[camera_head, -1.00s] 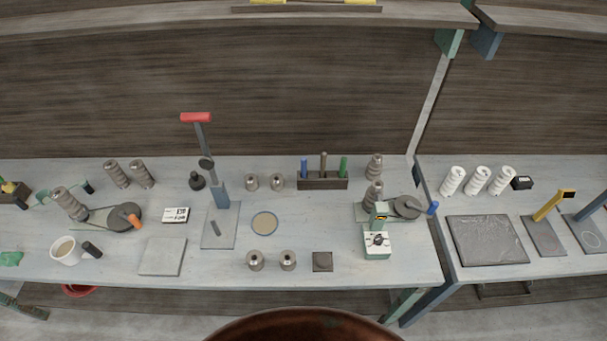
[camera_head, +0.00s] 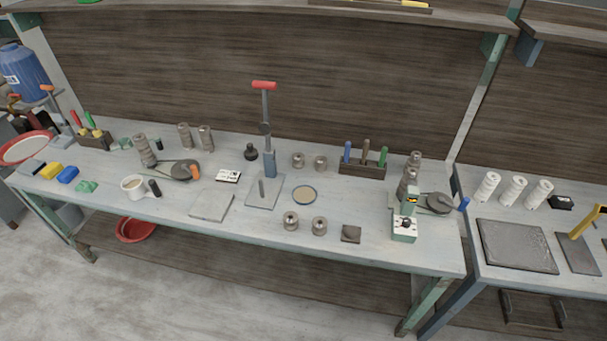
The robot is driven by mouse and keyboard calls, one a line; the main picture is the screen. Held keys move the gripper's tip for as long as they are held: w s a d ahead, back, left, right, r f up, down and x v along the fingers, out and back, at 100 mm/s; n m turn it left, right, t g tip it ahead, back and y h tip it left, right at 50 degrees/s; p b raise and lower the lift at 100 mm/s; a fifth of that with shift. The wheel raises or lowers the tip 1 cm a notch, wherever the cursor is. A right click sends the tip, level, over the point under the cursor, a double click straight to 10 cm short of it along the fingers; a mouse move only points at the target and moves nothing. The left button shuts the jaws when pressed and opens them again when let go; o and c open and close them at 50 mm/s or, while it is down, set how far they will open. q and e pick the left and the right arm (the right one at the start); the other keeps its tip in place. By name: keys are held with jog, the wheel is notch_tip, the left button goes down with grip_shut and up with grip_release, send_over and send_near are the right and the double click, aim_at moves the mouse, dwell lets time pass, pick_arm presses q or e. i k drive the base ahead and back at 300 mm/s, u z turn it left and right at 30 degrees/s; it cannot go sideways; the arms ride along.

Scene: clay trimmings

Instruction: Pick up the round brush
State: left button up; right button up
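I cannot single out a round brush for certain at this size. A dark wooden rack (camera_head: 362,168) on the bench holds upright tools with a blue handle (camera_head: 347,152), a brown handle (camera_head: 366,151) and a green handle (camera_head: 383,156); their lower ends are hidden. A second rack (camera_head: 96,141) at the left end holds tools with red, yellow and green ends. Neither of my grippers shows in the head view.
A red bowl (camera_head: 136,229) sits below. The floor (camera_head: 180,300) in front is clear.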

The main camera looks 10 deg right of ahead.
aim_at(348, 144)
jog(key=u, duration=0.3)
jog(key=k, duration=0.25)
jog(key=z, duration=0.9)
jog(key=i, duration=1.3)
jog(key=u, duration=0.35)
